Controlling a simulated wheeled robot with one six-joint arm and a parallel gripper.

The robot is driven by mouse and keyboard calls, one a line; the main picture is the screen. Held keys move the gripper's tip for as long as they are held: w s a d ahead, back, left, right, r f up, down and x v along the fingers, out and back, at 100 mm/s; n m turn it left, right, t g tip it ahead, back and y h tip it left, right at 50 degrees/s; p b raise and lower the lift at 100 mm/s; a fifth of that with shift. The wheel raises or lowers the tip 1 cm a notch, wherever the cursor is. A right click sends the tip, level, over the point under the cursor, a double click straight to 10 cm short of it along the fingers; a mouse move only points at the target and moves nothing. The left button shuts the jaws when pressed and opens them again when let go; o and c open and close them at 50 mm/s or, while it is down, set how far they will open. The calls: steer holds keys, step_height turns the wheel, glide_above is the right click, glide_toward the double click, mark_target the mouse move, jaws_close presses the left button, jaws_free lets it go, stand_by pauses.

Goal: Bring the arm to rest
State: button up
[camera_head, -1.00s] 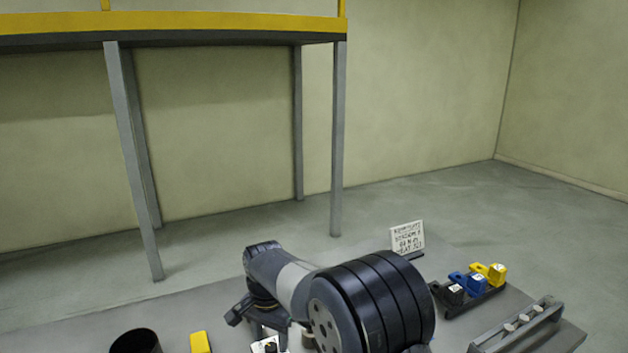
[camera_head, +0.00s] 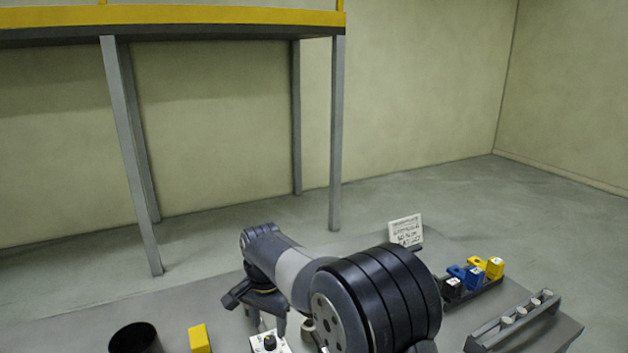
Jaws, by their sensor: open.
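My arm reaches over the grey table (camera_head: 90,310) at the bottom centre of the head view, its large black joint nearest the camera. My gripper (camera_head: 256,315) is at the arm's far left end, pointing down and open. It is above and just behind a small white block with a black knob (camera_head: 269,344), which the bottom edge of the picture cuts off. I see nothing between the fingers, though the arm hides part of the area to their right.
A black cup (camera_head: 134,338) and a yellow block (camera_head: 199,339) stand left. At right are a rack with black, blue and yellow pieces (camera_head: 473,278), a grey tray (camera_head: 512,320) and a white sign (camera_head: 405,230). A platform on posts (camera_head: 335,140) stands behind the table.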

mark_target(271, 339)
step_height(271, 339, up, 6)
step_height(271, 339, down, 10)
steer(key=shift+f+p, duration=0.2)
steer(key=shift+p, duration=0.25)
steer(key=shift+n, duration=0.3)
steer(key=n, duration=1.7)
steer(key=shift+n, duration=0.3)
steer(key=shift+n+b, duration=0.3)
steer(key=shift+n, duration=2.5)
